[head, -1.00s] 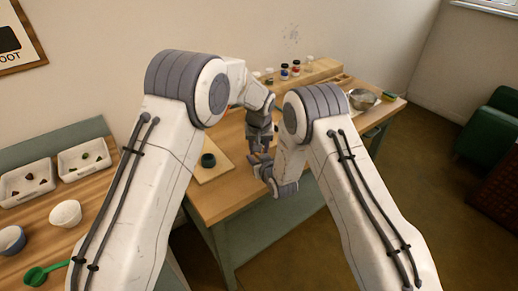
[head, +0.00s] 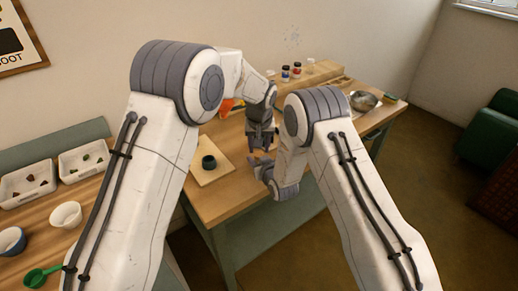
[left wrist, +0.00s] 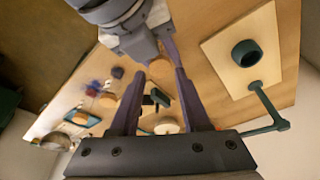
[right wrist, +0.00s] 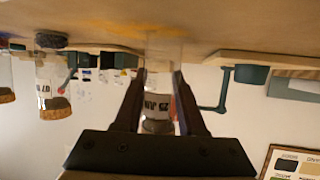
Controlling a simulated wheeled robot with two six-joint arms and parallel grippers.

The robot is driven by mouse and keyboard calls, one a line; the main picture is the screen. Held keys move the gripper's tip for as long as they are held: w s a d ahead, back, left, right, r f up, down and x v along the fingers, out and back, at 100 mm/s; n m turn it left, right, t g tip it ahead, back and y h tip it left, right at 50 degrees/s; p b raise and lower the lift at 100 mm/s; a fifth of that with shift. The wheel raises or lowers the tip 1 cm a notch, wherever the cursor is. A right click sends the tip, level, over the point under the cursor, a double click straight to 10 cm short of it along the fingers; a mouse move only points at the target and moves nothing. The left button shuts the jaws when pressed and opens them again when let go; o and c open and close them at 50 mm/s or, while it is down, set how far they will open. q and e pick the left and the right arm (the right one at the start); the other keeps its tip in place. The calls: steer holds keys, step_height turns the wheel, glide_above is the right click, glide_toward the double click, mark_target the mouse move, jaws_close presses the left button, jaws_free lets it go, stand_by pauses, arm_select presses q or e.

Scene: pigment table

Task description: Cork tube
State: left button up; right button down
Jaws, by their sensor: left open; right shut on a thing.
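My right gripper (right wrist: 160,95) is shut on a clear labelled glass tube (right wrist: 157,104), seen upside down in the right wrist view. Whether a cork sits in its end is unclear. In the head view my right gripper (head: 260,165) is just below my left gripper (head: 263,146), over the table's front edge. The left gripper is open, pointing down. In the left wrist view, a small round tan thing (left wrist: 160,68) shows between its fingertips (left wrist: 158,76); I cannot tell whether it is a cork. Another tube (right wrist: 52,74) with a cork (right wrist: 55,108) stands apart at left.
A dark green ring-shaped holder (head: 208,162) sits on a wooden board (head: 216,173) left of the grippers. Small jars (head: 285,73) stand at the back, a metal bowl (head: 363,100) at the right. White trays (head: 28,180) and a white bowl (head: 66,214) are on the left table.

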arm_select(q)
steer(key=c, duration=0.4)
arm_select(e)
steer(key=shift+f, duration=0.1)
arm_select(q)
steer(key=shift+c, duration=0.2)
steer(key=shift+w+f, duration=0.1)
steer(key=shift+f, duration=0.1)
arm_select(e)
steer(key=shift+s+d, duration=0.1)
arm_select(q)
steer(key=shift+w+f, duration=0.2)
steer(key=shift+f, duration=0.5)
arm_select(e)
steer(key=shift+f, duration=0.1)
arm_select(q)
steer(key=shift+v, duration=2.1)
steer(key=o, duration=0.6)
steer(key=shift+c, duration=0.2)
